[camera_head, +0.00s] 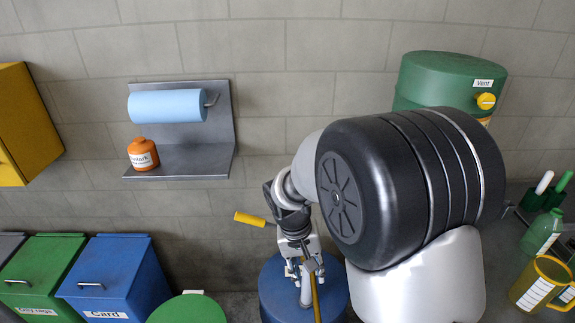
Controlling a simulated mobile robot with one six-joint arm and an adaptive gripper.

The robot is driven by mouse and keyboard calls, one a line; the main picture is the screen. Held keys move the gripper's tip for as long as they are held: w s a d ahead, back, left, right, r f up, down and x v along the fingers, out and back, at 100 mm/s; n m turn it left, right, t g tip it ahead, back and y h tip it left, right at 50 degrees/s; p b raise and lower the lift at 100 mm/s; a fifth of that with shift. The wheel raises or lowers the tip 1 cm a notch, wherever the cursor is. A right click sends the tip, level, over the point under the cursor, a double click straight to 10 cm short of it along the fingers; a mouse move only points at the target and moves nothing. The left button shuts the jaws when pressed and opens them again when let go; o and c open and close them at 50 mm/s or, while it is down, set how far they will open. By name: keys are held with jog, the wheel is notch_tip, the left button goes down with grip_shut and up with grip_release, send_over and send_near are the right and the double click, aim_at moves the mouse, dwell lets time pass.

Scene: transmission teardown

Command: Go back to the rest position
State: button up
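My gripper (305,268) hangs at the end of my arm, pointing down over a blue drum (335,296). The large black joint and white link of my arm fill the middle right and hide part of the drum. A grey upright rod and a thin yellow bar show at or just below the fingers. I cannot tell whether the fingers hold either of them or are open. A yellow handle (250,219) sticks out to the left, beside the wrist; what it belongs to is hidden.
A wall shelf (190,162) holds a blue paper roll (167,105) and an orange bottle (143,154). Blue (115,280) and green (45,275) bins stand at lower left. A green vented drum (447,82) stands behind my arm. Jugs (540,284) sit at right.

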jog(key=s+d+r+t+y, duration=0.1)
jog(key=s+d+r, duration=0.1)
jog(key=s+r, duration=0.35)
jog(key=s+d+r+t, duration=0.1)
jog(key=s+d+r, duration=0.15)
jog(key=r, duration=0.55)
jog(key=s+d+r+t+y, duration=0.1)
jog(key=s+r+t, duration=0.1)
jog(key=s, duration=1.1)
jog(key=shift+r+t, duration=0.3)
jog(key=shift+r, duration=0.5)
jog(key=shift+d, duration=0.1)
jog(key=shift+c, duration=0.2)
